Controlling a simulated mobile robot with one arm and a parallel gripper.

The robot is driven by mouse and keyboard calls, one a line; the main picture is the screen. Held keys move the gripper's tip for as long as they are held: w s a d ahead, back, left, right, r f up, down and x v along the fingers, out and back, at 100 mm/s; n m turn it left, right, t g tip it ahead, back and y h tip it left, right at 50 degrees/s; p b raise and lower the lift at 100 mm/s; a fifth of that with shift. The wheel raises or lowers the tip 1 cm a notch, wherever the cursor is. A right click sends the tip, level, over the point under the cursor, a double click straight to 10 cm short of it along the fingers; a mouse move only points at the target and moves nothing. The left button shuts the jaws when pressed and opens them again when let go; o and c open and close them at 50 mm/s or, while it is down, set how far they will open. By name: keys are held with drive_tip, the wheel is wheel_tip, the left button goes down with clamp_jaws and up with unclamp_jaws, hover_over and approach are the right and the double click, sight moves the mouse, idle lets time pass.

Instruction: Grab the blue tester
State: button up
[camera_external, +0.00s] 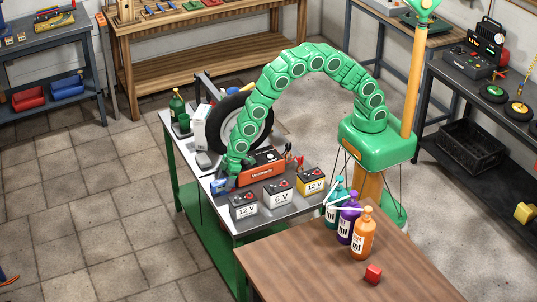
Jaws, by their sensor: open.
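A small blue thing (219,186), which looks like the blue tester, lies on the workbench's grey top, left of the orange-red Voltmann box. My green arm arches over from the right, and my gripper (232,178) points down just above and to the right of the blue thing. The gripper is open. The fingertips are too small to make out, and I cannot tell whether they touch the blue thing. Part of it may be hidden by the gripper.
The Voltmann box (262,170) stands close right of my gripper. Batteries (277,194) line the front edge. A white box (201,126), a grey object (204,160) and a tire (262,122) stand behind. Bottles (363,238) stand on the brown table (310,270).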

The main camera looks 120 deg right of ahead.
drive_tip(key=shift+x, duration=1.05)
drive_tip(key=shift+c, duration=0.3)
drive_tip(key=c, duration=1.1)
